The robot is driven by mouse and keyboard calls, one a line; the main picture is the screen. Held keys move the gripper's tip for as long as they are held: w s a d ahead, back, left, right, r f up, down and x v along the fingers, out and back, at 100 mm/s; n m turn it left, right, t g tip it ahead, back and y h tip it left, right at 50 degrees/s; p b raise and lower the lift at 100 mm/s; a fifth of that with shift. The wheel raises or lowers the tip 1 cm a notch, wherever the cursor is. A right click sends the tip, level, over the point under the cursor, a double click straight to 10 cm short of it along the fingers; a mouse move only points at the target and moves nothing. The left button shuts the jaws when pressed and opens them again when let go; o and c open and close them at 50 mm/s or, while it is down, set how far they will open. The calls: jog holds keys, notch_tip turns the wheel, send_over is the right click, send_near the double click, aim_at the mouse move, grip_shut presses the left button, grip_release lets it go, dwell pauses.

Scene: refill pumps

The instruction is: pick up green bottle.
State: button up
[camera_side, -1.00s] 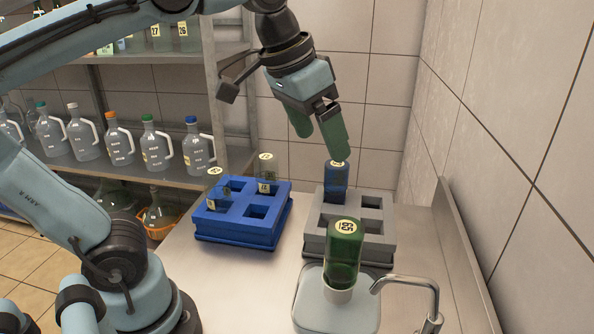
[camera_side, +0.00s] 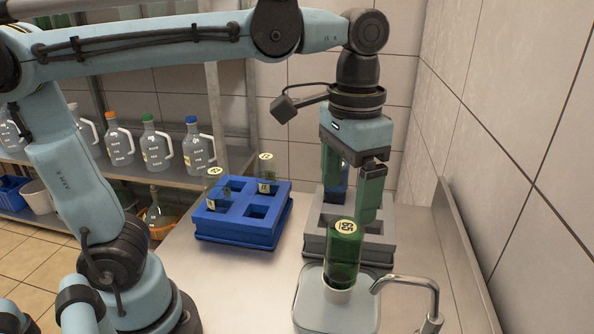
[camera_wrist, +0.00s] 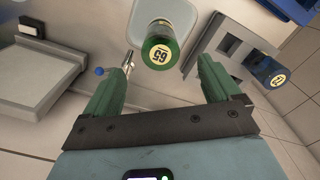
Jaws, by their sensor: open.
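The green bottle (camera_side: 345,252) stands upside down in the white pump base (camera_side: 337,306), its round "65" label facing up. The bottle also shows in the wrist view (camera_wrist: 160,47), beyond the fingertips and near the middle between them. My gripper (camera_side: 352,205) has green fingers spread apart and points down. In the side view it is behind and above the bottle, over the grey crate. In the wrist view my gripper (camera_wrist: 162,72) is open with nothing between its fingers.
The grey crate (camera_side: 315,246) holds a blue bottle (camera_side: 335,190), partly hidden by my fingers. A blue crate (camera_side: 240,240) with clear bottles stands to the left. A metal tap (camera_side: 425,290) is close beside the pump base at right. A tiled wall rises on the right.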

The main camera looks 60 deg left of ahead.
aim_at(344, 247)
jog(key=shift+w+f, duration=0.2)
jog(key=shift+f, duration=5.65)
jog(key=c, duration=1.3)
jog(key=shift+c, duration=0.2)
jog(key=shift+r, duration=0.1)
